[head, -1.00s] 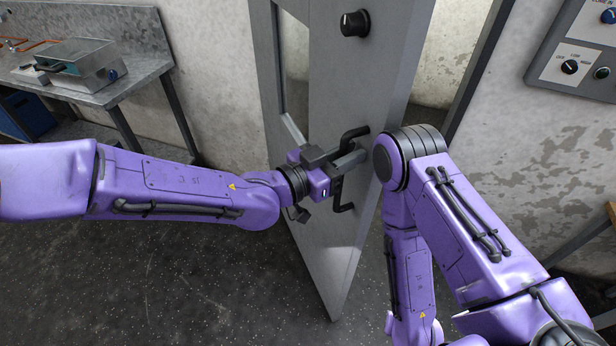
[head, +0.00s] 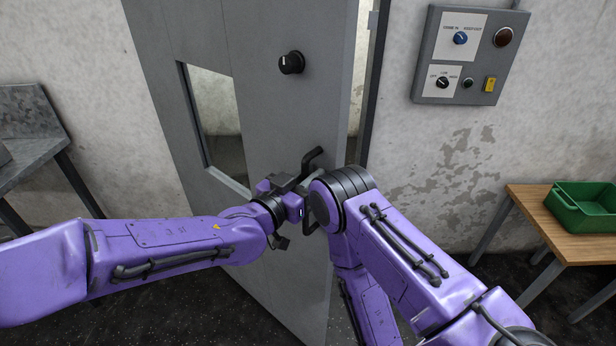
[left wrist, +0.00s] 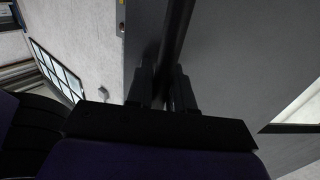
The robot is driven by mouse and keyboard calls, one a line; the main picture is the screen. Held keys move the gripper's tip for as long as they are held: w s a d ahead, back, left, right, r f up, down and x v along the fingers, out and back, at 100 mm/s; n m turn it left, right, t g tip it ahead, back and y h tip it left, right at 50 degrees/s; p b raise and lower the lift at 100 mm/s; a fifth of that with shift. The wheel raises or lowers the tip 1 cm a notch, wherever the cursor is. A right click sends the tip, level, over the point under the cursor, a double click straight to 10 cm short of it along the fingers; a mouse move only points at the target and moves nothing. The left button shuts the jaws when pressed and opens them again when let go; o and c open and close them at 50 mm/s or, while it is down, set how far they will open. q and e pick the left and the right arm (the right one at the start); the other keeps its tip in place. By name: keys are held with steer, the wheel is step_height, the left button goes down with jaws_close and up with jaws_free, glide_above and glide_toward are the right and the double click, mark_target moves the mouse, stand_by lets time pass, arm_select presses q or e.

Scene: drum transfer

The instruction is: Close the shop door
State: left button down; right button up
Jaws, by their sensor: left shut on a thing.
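The grey shop door (head: 262,120) stands partly open in the head view, with a narrow gap along its right edge showing the doorway. It has a window at left and a black knob (head: 291,62) high up. A black pull handle (head: 312,158) is mounted near its right edge. My left gripper (head: 297,192) is at this handle and shut on it. In the left wrist view the fingers (left wrist: 168,90) close around the dark bar of the handle (left wrist: 176,35). My right arm crosses in front of the door's lower right part, and its gripper is hidden.
A grey control box (head: 466,55) with knobs and buttons hangs on the wall right of the doorway. A wooden table (head: 545,218) with a green bin (head: 582,222) stands at the right. A metal bench (head: 35,140) is at the left edge. Dark floor shows below.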

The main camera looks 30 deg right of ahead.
arm_select(q)
steer(key=c, duration=1.2)
jaws_free()
steer(key=shift+f, duration=0.1)
steer(key=shift+o, duration=0.2)
steer(key=b+v, duration=0.3)
steer(key=v, duration=0.7)
steer(key=shift+a, duration=0.2)
